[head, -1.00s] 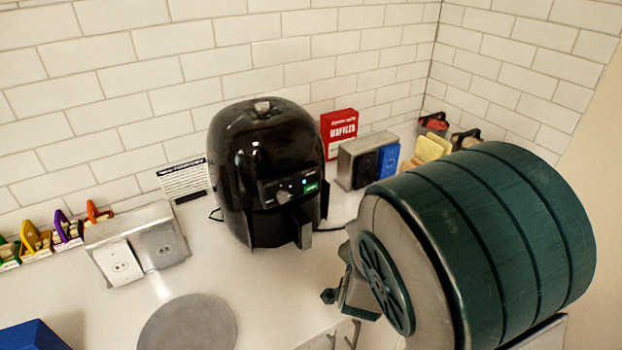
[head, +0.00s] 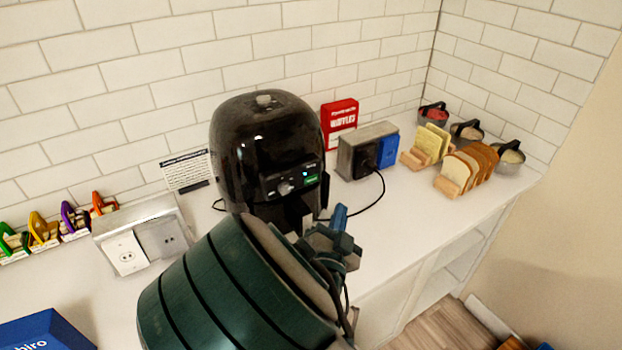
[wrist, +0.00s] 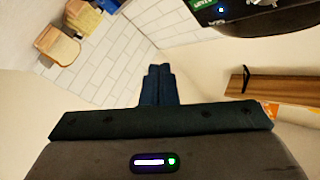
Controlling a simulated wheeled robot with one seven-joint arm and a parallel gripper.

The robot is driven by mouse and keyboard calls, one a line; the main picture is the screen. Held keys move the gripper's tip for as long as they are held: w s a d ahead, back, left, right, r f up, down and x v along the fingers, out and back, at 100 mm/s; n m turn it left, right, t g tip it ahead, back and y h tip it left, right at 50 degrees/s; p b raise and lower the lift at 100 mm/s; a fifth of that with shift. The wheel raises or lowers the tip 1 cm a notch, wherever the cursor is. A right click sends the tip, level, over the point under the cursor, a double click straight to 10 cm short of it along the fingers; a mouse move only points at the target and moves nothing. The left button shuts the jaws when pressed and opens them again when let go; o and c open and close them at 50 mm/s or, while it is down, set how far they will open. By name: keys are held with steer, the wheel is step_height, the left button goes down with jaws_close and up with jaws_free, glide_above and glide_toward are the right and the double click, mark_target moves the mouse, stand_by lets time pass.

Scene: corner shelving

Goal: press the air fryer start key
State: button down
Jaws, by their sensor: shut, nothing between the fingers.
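The black air fryer (head: 262,140) stands upright on the white counter against the tiled wall. Its front panel carries a round knob, a small blue light and a green key (head: 311,179); the lettering is too small to read. My gripper (head: 341,214) is in front of the fryer, below and right of the panel, apart from the green key. Part of the fryer's lower front is hidden behind my arm. In the wrist view, my gripper's fingers (wrist: 160,82) are together and empty. The fryer (wrist: 268,18) shows at upper right there, with the green key (wrist: 205,4) cut by the top edge.
A black cord runs from the metal outlet box (head: 352,152) across the counter right of the fryer. A red waffle box (head: 339,122), bread slices (head: 468,168) in racks and metal pots stand farther right. The right front counter (head: 410,228) is clear.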

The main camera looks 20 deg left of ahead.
glide_toward(319, 175)
steer(key=w+d, duration=0.2)
steer(key=w, duration=0.1)
steer(key=shift+w+a+r, duration=0.45)
steer(key=shift+w+a, duration=0.25)
steer(key=shift+a, duration=0.05)
steer(key=shift+w+a, duration=0.1)
stand_by(1.4)
steer(key=shift+w+a, duration=0.15)
steer(key=shift+a, duration=0.05)
steer(key=shift+w+a+b, duration=0.2)
steer(key=shift+a+b, duration=0.05)
steer(key=shift+b, duration=0.05)
stand_by(0.7)
steer(key=shift+s+d, duration=0.5)
steer(key=shift+d, duration=0.05)
steer(key=shift+b, duration=0.3)
steer(key=shift+s+d+b, duration=0.2)
steer(key=shift+s+d, duration=0.6)
steer(key=shift+d, duration=0.15)
steer(key=shift+s+d+b, duration=0.15)
steer(key=shift+s+d, duration=0.65)
steer(key=shift+d, duration=0.2)
